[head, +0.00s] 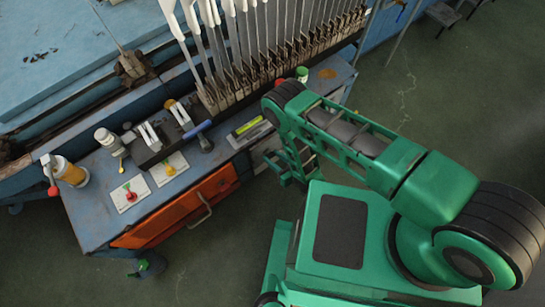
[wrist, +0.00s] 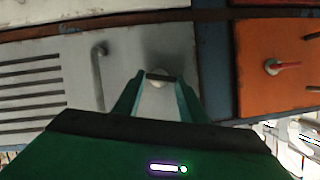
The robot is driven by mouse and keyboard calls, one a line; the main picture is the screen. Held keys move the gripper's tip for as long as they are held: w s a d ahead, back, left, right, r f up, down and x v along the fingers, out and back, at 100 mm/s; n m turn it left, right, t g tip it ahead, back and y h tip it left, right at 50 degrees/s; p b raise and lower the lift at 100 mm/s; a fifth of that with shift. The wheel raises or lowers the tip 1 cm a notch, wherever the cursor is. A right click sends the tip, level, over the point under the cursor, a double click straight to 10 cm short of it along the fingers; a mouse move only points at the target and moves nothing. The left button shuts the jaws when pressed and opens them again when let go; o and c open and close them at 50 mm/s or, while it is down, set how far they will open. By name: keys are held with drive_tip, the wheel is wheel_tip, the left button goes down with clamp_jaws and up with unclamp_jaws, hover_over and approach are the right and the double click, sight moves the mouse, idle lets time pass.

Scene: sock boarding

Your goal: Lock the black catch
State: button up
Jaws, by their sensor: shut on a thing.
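In the wrist view, a small dark bar, which looks like the black catch (wrist: 158,76), lies between the tips of my two green fingers. In the head view my gripper (head: 291,178) is at the right end of the blue bench's front, low beside the pale panel (head: 262,153). The catch does not show there, and whether it is locked cannot be told.
The grey panel has slots (wrist: 28,90) and a bent handle (wrist: 98,75) left of my fingers. An orange panel (wrist: 262,95) with a red lever (wrist: 287,66) is to the right. In the head view, an orange drawer (head: 180,212) juts out; open green floor (head: 440,100) lies right.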

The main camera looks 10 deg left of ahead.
drive_tip(key=shift+n+t+h, duration=0.5)
drive_tip(key=shift+n, duration=0.5)
drive_tip(key=o, duration=1.1)
drive_tip(key=shift+c, duration=0.2)
drive_tip(key=shift+s, duration=0.1)
